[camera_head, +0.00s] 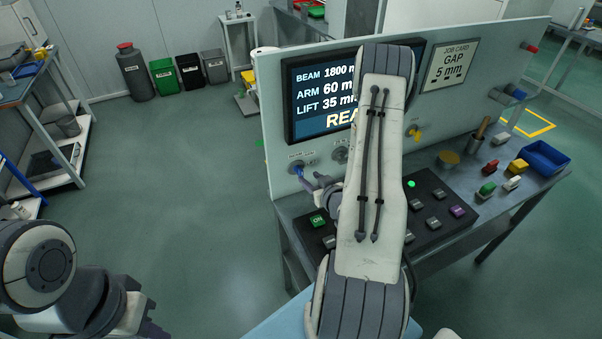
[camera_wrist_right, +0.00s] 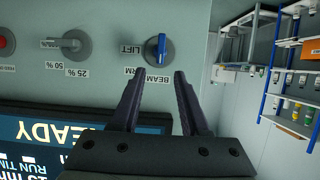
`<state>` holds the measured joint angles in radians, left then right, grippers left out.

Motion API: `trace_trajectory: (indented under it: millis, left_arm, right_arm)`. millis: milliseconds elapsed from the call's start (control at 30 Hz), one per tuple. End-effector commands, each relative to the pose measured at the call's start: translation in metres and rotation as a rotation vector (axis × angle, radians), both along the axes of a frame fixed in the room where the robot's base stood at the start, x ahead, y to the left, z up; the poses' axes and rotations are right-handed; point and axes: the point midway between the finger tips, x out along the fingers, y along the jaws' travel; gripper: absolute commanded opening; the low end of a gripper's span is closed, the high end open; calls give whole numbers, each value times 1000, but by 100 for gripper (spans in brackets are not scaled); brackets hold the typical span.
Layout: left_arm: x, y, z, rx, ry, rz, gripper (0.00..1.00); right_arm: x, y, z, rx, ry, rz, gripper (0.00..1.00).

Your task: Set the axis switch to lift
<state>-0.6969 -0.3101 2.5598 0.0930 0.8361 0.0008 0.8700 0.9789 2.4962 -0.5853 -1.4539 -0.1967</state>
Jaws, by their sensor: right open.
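The axis switch is a round grey dial with a blue handle (camera_wrist_right: 161,47) on the upright panel. In the head view the blue handle (camera_head: 299,171) sits at the panel's lower left. The wrist view is upside down; LIFT is printed left of the dial and BEAM below it. The handle stands about vertical there; I cannot tell exactly which label it marks. My right gripper (camera_wrist_right: 158,73) is open and empty, its fingertips in line with the handle and seemingly short of it. In the head view the right gripper (camera_head: 319,182) is partly hidden by my arm.
A screen (camera_head: 304,120) on the panel is partly covered by my right arm. A second grey knob (camera_wrist_right: 75,43) with percent labels is beside the switch. A dark button console (camera_head: 428,238) lies below the panel. A blue bin (camera_head: 545,157) and loose coloured parts are at right.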

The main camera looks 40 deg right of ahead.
Motion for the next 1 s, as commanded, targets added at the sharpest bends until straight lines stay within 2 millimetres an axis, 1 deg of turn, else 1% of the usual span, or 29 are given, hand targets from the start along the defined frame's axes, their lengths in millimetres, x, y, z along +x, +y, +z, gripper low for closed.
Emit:
trace_trajectory:
  millis: [33, 100, 400, 667, 733, 800, 1000]
  left_arm:
    - [0, 0, -16, 0, 0, 0, 0]
    - [0, 0, -28, 0, 0, 0, 0]
    - [0, 0, -73, 0, 0, -1, 0]
    - [0, 0, -111, 0, 0, -1, 0]
    - [0, 0, -106, 1, 1, -1, 0]
    - [0, 0, -107, 0, 0, -1, 0]
    - [0, 0, -109, 0, 0, -1, 0]
  right_arm:
    - [2, -1, -7, -5, -3, 2, 45]
    - [5, -3, -9, -5, -3, 4, 45]
    - [16, -5, -13, -3, -1, 6, 45]
    - [22, -5, -16, -5, -2, 0, 45]
    - [35, -7, -17, -1, 0, 4, 45]
    - [46, -10, -21, -1, 2, 3, 45]
    - [64, -15, -29, 1, 3, 0, 45]
